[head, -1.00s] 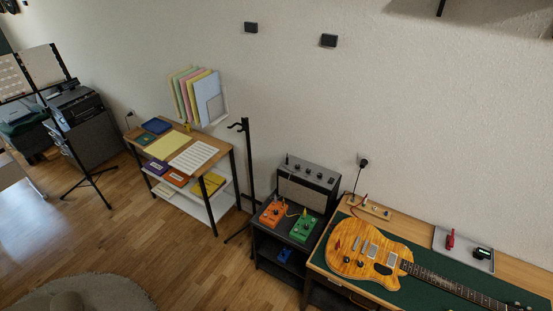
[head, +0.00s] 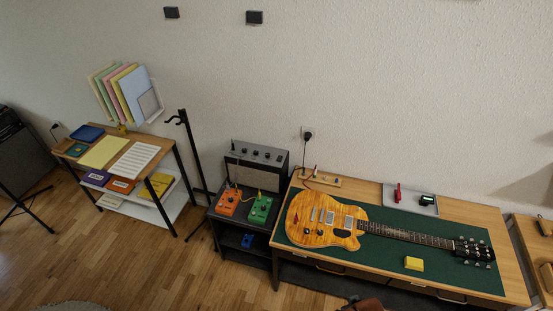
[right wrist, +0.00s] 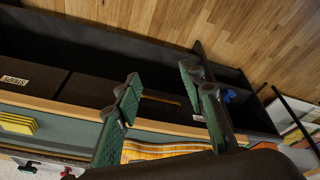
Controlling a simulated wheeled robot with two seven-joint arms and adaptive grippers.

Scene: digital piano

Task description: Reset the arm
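My right gripper (right wrist: 160,85) shows in the right wrist view. Its two green-and-dark fingers stand wide apart with nothing between them. In the head view no gripper shows clearly. A small brown shape (head: 362,304) at the bottom edge may be part of my arm, but I cannot tell. My left gripper is in neither view.
An orange guitar (head: 325,222) lies on the green mat (head: 385,262) of the workbench, with a yellow block (head: 414,263) beside its neck. A grey tray (head: 410,199) sits behind. Left are an amplifier (head: 256,161), orange pedal (head: 229,202), green pedal (head: 261,209) and guitar stand (head: 192,155).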

